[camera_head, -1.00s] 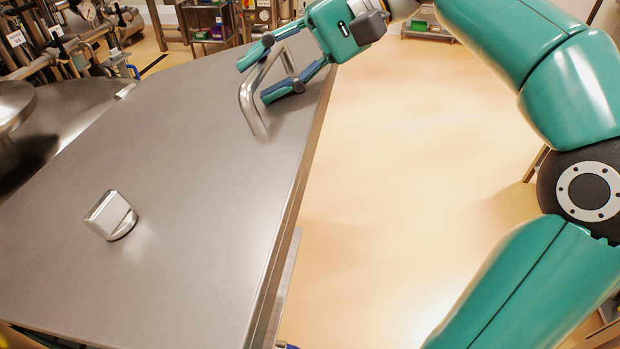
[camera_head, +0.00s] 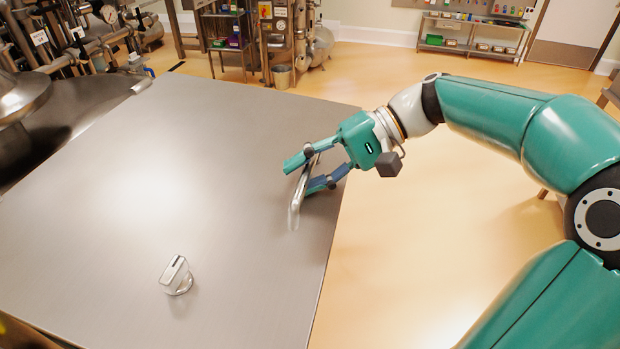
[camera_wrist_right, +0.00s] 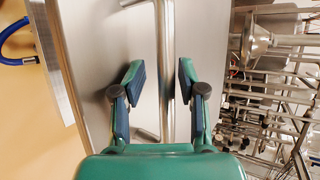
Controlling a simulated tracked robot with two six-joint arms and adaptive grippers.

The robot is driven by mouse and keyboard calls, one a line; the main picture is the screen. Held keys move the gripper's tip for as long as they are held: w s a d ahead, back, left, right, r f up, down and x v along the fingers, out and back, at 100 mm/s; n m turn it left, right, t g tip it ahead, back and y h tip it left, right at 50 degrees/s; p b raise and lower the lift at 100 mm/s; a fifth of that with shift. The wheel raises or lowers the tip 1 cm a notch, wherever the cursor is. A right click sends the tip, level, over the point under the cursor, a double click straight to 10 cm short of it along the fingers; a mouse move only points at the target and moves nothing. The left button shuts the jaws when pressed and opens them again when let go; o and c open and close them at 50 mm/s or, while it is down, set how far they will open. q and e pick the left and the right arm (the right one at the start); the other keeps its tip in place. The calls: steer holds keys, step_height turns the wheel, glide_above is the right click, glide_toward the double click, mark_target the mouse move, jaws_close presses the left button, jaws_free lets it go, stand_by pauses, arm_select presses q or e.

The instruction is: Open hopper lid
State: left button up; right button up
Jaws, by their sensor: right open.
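The hopper lid (camera_head: 120,200) is a broad flat grey metal plate filling the left half of the head view. A bent metal bar handle (camera_head: 294,212) stands on it near its right edge; it runs down the middle of the right wrist view (camera_wrist_right: 166,50). My right gripper (camera_head: 298,178) is at the handle, its open fingers on either side of the bar. In the right wrist view, gaps show between the bar and both fingers of this gripper (camera_wrist_right: 160,72). A small shiny knob (camera_head: 177,276) sits on the lid nearer to me. My left gripper is not in view.
Pipes, gauges and metal vessels (camera_head: 60,45) crowd the left back. A rack with bins (camera_head: 225,32) and a bucket (camera_head: 282,76) stand behind the lid. A low shelf (camera_head: 470,38) stands at the far wall. The floor (camera_head: 430,260) right of the lid is clear.

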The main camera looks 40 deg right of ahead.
steer(key=shift+s+d+f, duration=0.1)
steer(key=shift+f, duration=0.2)
steer(key=shift+r, duration=0.2)
steer(key=shift+d+r+p, duration=0.35)
steer(key=shift+r+p, duration=0.25)
steer(key=shift+r, duration=0.05)
steer(key=shift+d+r+p, duration=0.3)
steer(key=shift+r+p, duration=0.3)
steer(key=shift+r, duration=0.05)
steer(key=shift+d+r+p, duration=0.4)
steer(key=shift+d+r, duration=0.2)
steer(key=shift+r, duration=0.35)
steer(key=d+r, duration=0.6)
steer(key=r, duration=0.6)
steer(key=shift+s+d+r, duration=0.15)
steer(key=shift+s+d, duration=0.15)
